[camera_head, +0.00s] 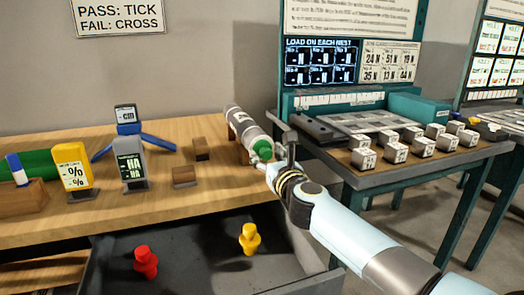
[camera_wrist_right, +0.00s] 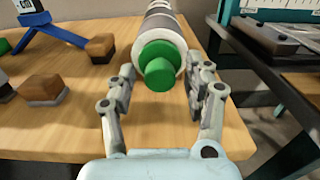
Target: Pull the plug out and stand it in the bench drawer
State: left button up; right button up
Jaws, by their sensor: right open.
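The green plug (camera_head: 262,149) sits in the near end of a grey roll (camera_head: 243,128) that lies on the wooden bench. In the wrist view the plug (camera_wrist_right: 158,75) faces me, with a narrower knob in front of a wider collar. My right gripper (camera_head: 277,163) is open at the plug. Its fingers (camera_wrist_right: 161,78) stand to the left and right of the plug, with gaps showing. The open bench drawer (camera_head: 200,262) is below the bench edge. My left gripper is out of view.
Small wooden blocks (camera_head: 185,176), a yellow device (camera_head: 73,172), a grey device (camera_head: 131,163) and a blue stand (camera_head: 128,128) are on the bench. A side table (camera_head: 362,179) with several labelled cubes stands at right. Drawer floor shows free room between and around the plugs.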

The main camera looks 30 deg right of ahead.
jog(key=c, duration=0.9)
jog(key=shift+r, duration=0.1)
jog(key=p+v, duration=0.1)
jog(key=v, duration=0.5)
dwell(0.3)
jog(key=shift+d, duration=0.1)
